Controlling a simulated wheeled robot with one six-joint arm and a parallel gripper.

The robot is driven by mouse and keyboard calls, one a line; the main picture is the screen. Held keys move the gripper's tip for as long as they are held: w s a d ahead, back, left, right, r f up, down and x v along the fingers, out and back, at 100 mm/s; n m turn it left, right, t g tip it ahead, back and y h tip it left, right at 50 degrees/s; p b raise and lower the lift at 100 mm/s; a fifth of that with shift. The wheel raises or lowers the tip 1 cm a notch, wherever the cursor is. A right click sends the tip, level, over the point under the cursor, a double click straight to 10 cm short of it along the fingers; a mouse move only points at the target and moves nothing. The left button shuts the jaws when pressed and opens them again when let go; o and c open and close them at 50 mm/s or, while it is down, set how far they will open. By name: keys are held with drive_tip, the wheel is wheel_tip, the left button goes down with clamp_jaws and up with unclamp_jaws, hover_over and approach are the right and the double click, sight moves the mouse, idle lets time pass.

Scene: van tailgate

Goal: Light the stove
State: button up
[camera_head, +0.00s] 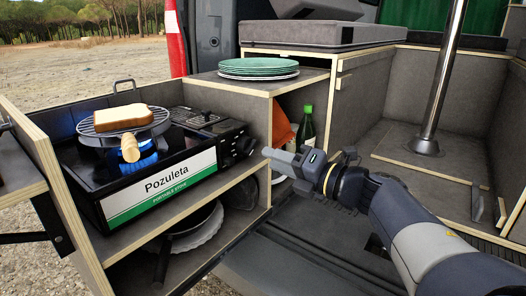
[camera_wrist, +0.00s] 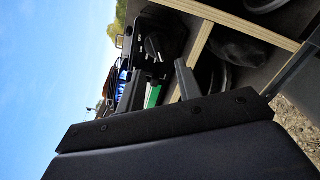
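The black portable stove (camera_head: 165,180), with a "Pozuleta" label, stands on the pull-out unit at the left. Blue flame (camera_head: 146,161) shows under its round grill (camera_head: 92,127), and blue also shows at the stove in the wrist view (camera_wrist: 123,88). The stove's black knob (camera_head: 245,145) is on its right front. My gripper (camera_head: 266,153) is just right of the knob, pointing at it, with a small gap apparent. A grey finger (camera_wrist: 186,80) shows in the wrist view. Whether the fingers are apart is unclear.
A bread slice (camera_head: 122,117) lies on the grill, whose wooden handle (camera_head: 130,148) juts forward. Green plates (camera_head: 258,68) stand on the shelf behind. A green bottle (camera_head: 306,130) stands beyond my gripper. A pan (camera_head: 190,225) is on the lower shelf. A metal post (camera_head: 443,75) rises at the right.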

drive_tip(key=shift+p+v, duration=0.5)
drive_tip(key=shift+v, duration=2.25)
idle(0.8)
